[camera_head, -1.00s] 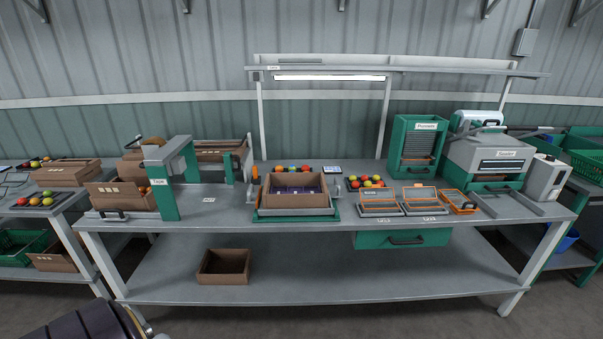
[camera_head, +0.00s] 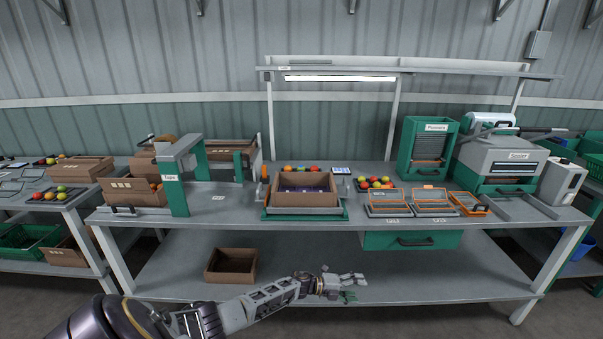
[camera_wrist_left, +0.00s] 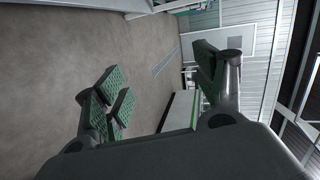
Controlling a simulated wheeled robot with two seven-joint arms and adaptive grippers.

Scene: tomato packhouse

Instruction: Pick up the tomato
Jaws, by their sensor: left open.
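Several tomatoes (camera_head: 377,182), red, orange, yellow and green, lie together on the bench right of the middle. More tomatoes (camera_head: 300,168) lie in a row behind the open cardboard box. Others sit at the far left on a side table (camera_head: 48,194). Which tomato is meant cannot be told. My left gripper (camera_head: 352,288) is open and empty, low in front of the bench and well below the tomatoes. In the left wrist view the left gripper's fingers (camera_wrist_left: 160,88) are apart with only floor and wall beyond. My right gripper is not in view.
The cardboard box (camera_head: 306,199) stands mid-bench. Orange-rimmed trays (camera_head: 390,209) lie right of it, before a green machine (camera_head: 425,150) and a sealer (camera_head: 499,160). A tape stand (camera_head: 172,180) is left. A brown box (camera_head: 231,266) sits on the lower shelf. A lamp rail (camera_head: 340,78) hangs above.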

